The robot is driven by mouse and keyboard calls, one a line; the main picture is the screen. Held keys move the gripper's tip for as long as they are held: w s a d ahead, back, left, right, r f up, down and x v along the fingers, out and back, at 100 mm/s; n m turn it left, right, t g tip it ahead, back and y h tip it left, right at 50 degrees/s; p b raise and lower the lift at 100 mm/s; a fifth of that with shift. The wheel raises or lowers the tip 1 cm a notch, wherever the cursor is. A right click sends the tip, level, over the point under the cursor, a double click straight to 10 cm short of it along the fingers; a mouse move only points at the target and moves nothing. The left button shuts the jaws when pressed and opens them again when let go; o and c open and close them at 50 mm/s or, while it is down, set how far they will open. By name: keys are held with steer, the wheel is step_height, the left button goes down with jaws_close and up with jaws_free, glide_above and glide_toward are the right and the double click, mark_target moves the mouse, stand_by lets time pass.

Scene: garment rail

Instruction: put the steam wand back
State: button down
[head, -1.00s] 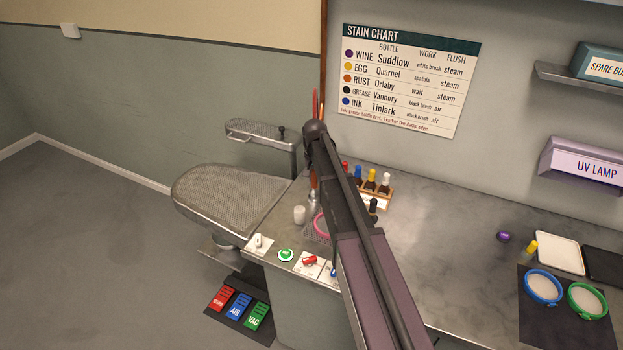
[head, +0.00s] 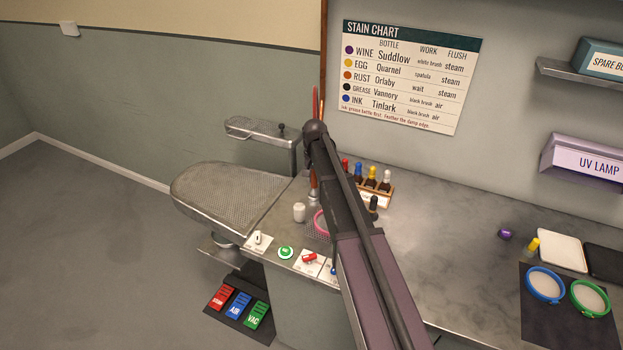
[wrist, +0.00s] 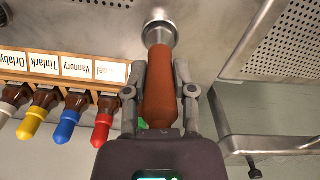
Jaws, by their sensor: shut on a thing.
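The steam wand's brown-orange handle (wrist: 160,98) runs up the middle of the wrist view. My gripper (wrist: 161,72) is shut on it, with one finger on each side. The handle's far end meets a round metal holder (wrist: 160,27) on the worktop; whether it is fully seated in it I cannot tell. In the head view a strip of the brown handle (head: 313,184) shows left of my arm, above the counter. My arm hides the fingers there.
A rack of coloured-cap bottles (head: 376,191) stands close to the right of the handle. A white cup (head: 299,212) and a pink ring (head: 320,222) are near its foot. The perforated pressing board (head: 230,195) is left. The counter's middle right (head: 445,225) is clear.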

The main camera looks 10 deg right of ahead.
steer(key=shift+f, duration=0.25)
stand_by(0.3)
stand_by(0.4)
steer(key=shift+c, duration=1.8)
jaws_free()
steer(key=o, duration=0.3)
steer(key=shift+r, duration=0.15)
steer(key=shift+r+p, duration=3.55)
steer(key=shift+r, duration=0.1)
